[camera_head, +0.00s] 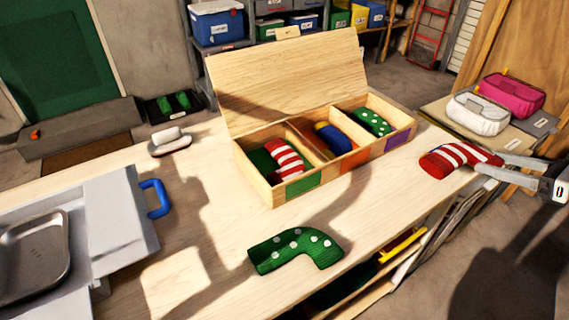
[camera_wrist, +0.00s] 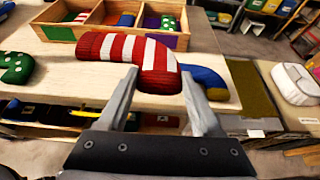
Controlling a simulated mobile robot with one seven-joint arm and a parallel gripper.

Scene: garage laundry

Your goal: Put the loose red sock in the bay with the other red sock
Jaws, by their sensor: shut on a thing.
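The loose red sock (camera_head: 460,157), knitted with white stripes, is held by my gripper (camera_head: 492,165) at the right end of the table. In the wrist view the sock (camera_wrist: 125,50) lies across the fingertips (camera_wrist: 160,78), which are shut on its right part. The open wooden box (camera_head: 340,168) has three bays. The other red striped sock (camera_head: 286,158) lies in the left bay, behind a green label (camera_head: 303,186). A blue and yellow sock (camera_head: 331,137) lies in the middle bay, behind an orange label. A green dotted sock (camera_head: 371,121) lies in the right bay, behind a purple label.
A loose green dotted sock (camera_head: 296,250) lies on the table in front of the box. A blue sock (camera_wrist: 206,80) shows behind the held sock in the wrist view. The raised lid (camera_head: 285,80) stands behind the bays. A blue-handled grey case (camera_head: 120,215) is at left.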

